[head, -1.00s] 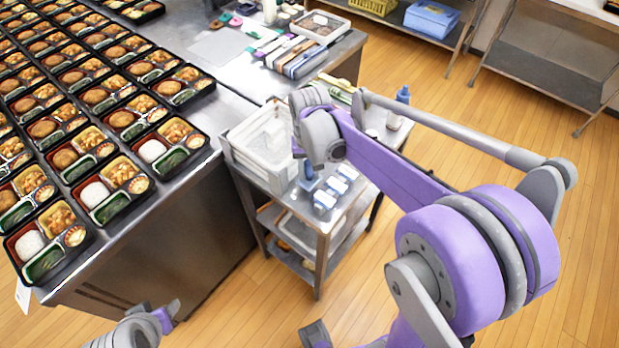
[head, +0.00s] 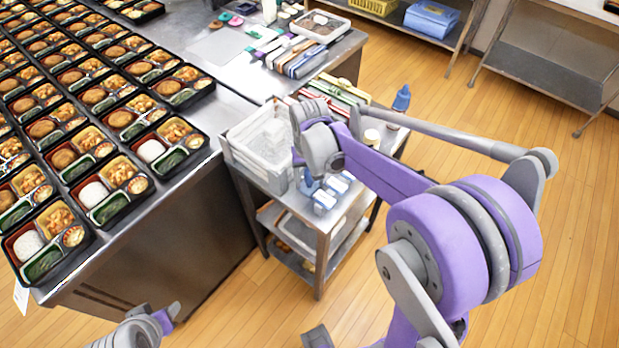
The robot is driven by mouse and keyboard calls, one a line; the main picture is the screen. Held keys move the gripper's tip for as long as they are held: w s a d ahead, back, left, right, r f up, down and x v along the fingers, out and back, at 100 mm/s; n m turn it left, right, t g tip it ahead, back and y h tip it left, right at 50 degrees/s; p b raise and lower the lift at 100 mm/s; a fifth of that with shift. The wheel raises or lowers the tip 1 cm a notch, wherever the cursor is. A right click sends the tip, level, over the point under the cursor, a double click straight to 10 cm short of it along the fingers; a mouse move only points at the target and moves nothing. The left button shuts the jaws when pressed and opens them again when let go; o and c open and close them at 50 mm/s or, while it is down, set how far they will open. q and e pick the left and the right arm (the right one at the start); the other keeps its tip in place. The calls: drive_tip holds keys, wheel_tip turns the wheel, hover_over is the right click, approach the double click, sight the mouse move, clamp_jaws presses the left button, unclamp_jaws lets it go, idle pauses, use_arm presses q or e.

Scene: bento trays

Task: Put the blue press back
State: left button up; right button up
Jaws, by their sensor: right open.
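My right gripper (head: 304,170) is open above the left side of the small steel cart (head: 318,238), mostly hidden behind its own wrist. A small blue press (head: 308,186) stands on the cart top right at the gripper and is partly covered by it. I cannot tell whether they touch. Several blue-and-white blocks, including one in front (head: 324,201), sit in a row just to its right. My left gripper (head: 168,316) shows at the bottom edge, over the floor and away from the cart. Its finger opening is unclear.
A pale plastic bin (head: 236,152) stands on the cart beside the gripper. A blue bottle (head: 401,98) and stacked long holders (head: 340,92) are at the cart's back. A steel table with rows of bento trays (head: 105,222) fills the left. Floor at right is clear.

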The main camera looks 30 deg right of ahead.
wheel_tip(320, 180, up, 12)
drive_tip(key=shift+f+p, duration=0.1)
drive_tip(key=shift+p, duration=0.35)
drive_tip(key=shift+s+a+r, duration=0.1)
drive_tip(key=shift+s+r, duration=0.05)
drive_tip(key=shift+r, duration=0.05)
drive_tip(key=s+a+f+n+t, duration=0.2)
drive_tip(key=s+a+f, duration=0.1)
drive_tip(key=s, duration=0.4)
drive_tip(key=s+a+f+n+t, duration=0.2)
drive_tip(key=s+f, duration=0.3)
drive_tip(key=s, duration=0.3)
drive_tip(key=shift+a+f+n+t, duration=0.2)
drive_tip(key=shift+a+n+t, duration=0.1)
drive_tip(key=shift+a+t, duration=0.45)
